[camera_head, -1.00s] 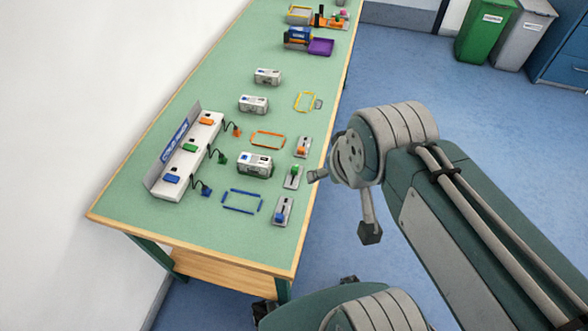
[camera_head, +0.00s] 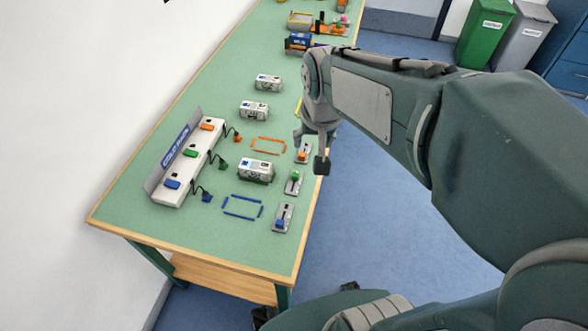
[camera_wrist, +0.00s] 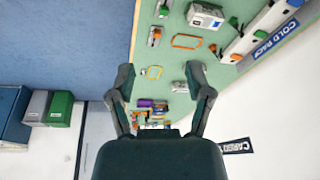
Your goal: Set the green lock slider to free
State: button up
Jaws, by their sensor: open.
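The green lock slider (camera_head: 293,184) is a small grey plate with a green knob, near the right edge of the green table. Its knob sits toward the far end of the plate; I cannot read any marking on it. It also shows at the top of the wrist view (camera_wrist: 162,9). My gripper (camera_head: 310,150) is open and empty, above the table's right edge, appearing just beyond the green slider in the head view.
An orange slider (camera_head: 304,152) and a blue slider (camera_head: 283,217) flank the green one. A white box (camera_head: 255,171) and blue (camera_head: 242,207) and orange (camera_head: 269,145) outlines lie to the left. Floor to the right is clear.

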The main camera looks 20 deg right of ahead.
jog(key=w+f+m+g, duration=0.2)
jog(key=w+f, duration=0.5)
jog(key=m+g, duration=0.1)
send_near(295, 174)
notch_tip(295, 174, down, 10)
jog(key=shift+w+r, duration=0.1)
grip_shut()
